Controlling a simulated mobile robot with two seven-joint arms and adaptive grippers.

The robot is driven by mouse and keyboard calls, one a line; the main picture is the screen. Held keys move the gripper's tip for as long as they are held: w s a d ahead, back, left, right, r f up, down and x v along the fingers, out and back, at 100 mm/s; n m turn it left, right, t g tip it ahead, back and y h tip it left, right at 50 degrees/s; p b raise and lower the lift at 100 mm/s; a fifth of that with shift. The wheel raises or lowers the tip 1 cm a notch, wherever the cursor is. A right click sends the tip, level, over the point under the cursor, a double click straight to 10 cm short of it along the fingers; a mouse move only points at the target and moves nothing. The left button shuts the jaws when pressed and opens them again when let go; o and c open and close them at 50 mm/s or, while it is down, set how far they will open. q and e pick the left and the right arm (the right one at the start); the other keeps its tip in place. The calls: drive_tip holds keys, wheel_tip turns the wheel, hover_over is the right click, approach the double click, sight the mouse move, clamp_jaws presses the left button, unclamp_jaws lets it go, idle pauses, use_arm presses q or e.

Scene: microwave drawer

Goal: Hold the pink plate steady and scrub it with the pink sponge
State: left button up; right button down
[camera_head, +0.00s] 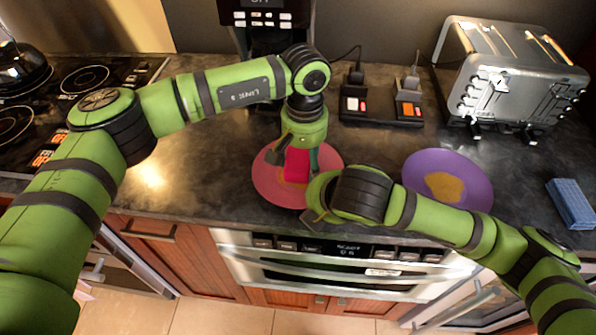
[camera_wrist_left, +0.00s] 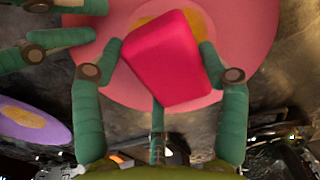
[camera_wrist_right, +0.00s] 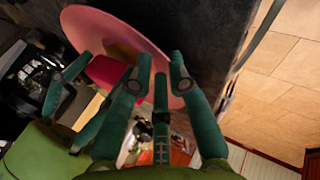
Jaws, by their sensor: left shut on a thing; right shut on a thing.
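The pink plate (camera_head: 266,186) lies on the dark counter near its front edge. A yellow-brown stain (camera_wrist_left: 191,22) shows on it beside the sponge. The pink sponge (camera_head: 297,165) is over the plate. My left gripper (camera_wrist_left: 160,58) is shut on the sponge, with a finger on each side; whether the sponge touches the plate I cannot tell. My right gripper (camera_wrist_right: 163,82) is shut on the plate's rim at the front right side. The pink plate also shows in the right wrist view (camera_wrist_right: 95,25). In the head view my right arm hides the right gripper's fingertips.
A purple plate (camera_head: 420,165) with a brown stain lies to the right. A blue sponge (camera_head: 571,203) is at the far right. A silver toaster (camera_head: 510,80) stands behind. A coffee machine (camera_head: 266,18) stands at the back, a stove (camera_head: 75,85) at the left.

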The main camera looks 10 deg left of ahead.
use_arm(q)
drive_tip(key=shift+f, duration=0.75)
drive_tip(key=shift+s, duration=0.15)
